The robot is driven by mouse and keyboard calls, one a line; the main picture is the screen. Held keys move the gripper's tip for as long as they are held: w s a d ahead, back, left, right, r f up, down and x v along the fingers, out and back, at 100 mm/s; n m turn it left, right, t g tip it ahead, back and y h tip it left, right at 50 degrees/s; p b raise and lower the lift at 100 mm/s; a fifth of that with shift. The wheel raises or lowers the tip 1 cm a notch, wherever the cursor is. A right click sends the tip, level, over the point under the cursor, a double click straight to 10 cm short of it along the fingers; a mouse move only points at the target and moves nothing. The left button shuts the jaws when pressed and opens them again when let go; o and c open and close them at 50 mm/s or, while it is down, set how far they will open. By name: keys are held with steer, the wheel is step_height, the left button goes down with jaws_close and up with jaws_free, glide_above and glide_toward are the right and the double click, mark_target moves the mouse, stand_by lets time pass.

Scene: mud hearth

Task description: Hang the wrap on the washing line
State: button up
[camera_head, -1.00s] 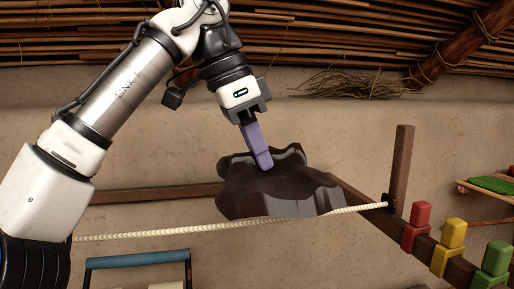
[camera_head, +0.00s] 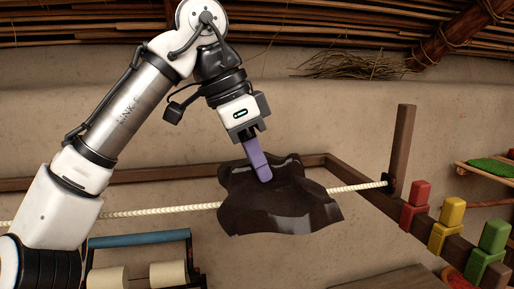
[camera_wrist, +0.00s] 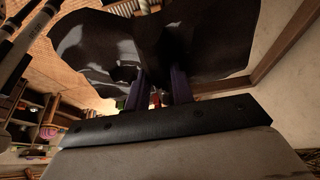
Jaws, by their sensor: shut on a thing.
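The wrap (camera_head: 280,215) is a dark brown, crumpled cloth in the middle of the head view. My gripper (camera_head: 264,175), with purple fingers, points down and is shut on the wrap's upper middle. The washing line (camera_head: 160,210) is a pale rope running from the left edge to a wooden post (camera_head: 403,150) at right. The wrap hides the middle of the line and spreads above and below it. I cannot tell whether its weight rests on the line. In the wrist view the wrap (camera_wrist: 205,45) spreads to both sides of my fingers (camera_wrist: 158,88).
Red (camera_head: 415,205), yellow (camera_head: 447,226) and green (camera_head: 488,250) blocks sit along a wooden rail at right. A rack with a blue bar (camera_head: 138,240) and pale rolls (camera_head: 168,275) stands below the line at left. A mud wall is behind.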

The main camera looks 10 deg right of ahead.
steer(key=shift+f+b, duration=0.75)
steer(key=shift+f, duration=1.3)
steer(key=o, duration=1)
